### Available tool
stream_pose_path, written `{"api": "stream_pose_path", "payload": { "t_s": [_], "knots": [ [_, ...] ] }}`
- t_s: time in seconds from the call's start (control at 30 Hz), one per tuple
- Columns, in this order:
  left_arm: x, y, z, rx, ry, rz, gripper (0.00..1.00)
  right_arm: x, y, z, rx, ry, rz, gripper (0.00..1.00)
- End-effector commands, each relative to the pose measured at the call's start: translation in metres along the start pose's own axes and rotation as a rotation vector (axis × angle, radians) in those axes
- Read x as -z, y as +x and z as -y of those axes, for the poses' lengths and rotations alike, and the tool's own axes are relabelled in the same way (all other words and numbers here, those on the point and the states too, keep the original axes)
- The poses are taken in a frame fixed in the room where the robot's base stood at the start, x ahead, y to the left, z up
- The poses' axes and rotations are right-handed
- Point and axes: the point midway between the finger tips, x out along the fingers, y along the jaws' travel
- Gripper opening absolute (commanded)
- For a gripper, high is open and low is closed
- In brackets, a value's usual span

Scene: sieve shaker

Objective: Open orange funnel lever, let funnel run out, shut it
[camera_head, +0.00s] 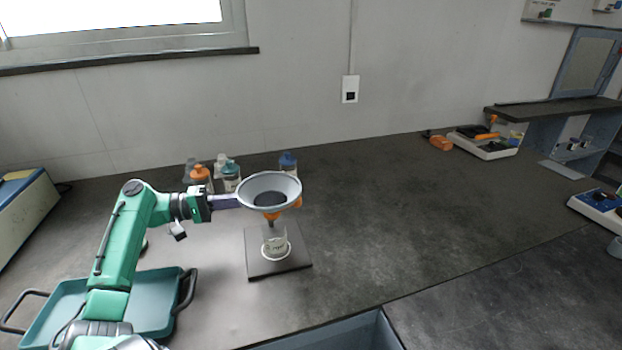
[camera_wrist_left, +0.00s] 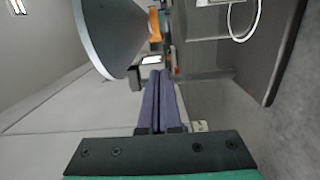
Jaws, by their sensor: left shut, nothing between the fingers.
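The funnel (camera_head: 270,184) is a wide grey cone standing over a dark square base plate (camera_head: 290,266). Dark material shows inside its bowl. Its orange part (camera_head: 297,203) shows below the rim at the right; the outlet is orange too. A clear cup (camera_head: 274,240) stands under the outlet on the plate. My left gripper (camera_head: 232,201) is shut and empty, its fingertips close to the funnel's left side. In the left wrist view the shut fingers (camera_wrist_left: 160,85) point past the funnel cone (camera_wrist_left: 112,38) toward the orange part (camera_wrist_left: 155,25). Contact cannot be told. My right gripper is out of view.
Several bottles (camera_head: 201,176) stand behind the funnel to the left. A teal tray (camera_head: 150,300) with dark handles lies at the front left. The worktop right of the funnel is clear, up to a white tray (camera_head: 487,146) with orange tools.

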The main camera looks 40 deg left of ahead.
Motion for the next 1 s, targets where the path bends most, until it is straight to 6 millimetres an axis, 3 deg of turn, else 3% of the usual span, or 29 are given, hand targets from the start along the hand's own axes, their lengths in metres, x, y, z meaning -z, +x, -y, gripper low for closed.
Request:
{"api": "stream_pose_path", "payload": {
  "t_s": [0.27, 0.37, 0.6, 0.8, 1.0],
  "knots": [
    [0.000, 0.000, 0.000, 0.000, 0.000, 0.000, 0.00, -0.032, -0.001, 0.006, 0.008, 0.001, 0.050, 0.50],
    [0.000, 0.004, -0.001, 0.000, 0.001, 0.001, 0.00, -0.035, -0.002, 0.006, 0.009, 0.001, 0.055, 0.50],
    [0.000, 0.043, -0.003, 0.001, 0.001, 0.004, 0.00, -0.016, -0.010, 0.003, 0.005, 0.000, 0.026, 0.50],
    [0.000, 0.083, -0.002, 0.001, 0.001, 0.003, 0.00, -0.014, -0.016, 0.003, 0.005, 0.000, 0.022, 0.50],
    [0.000, 0.100, 0.000, 0.000, 0.000, 0.001, 0.00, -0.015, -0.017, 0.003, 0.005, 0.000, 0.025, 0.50]
  ]
}}
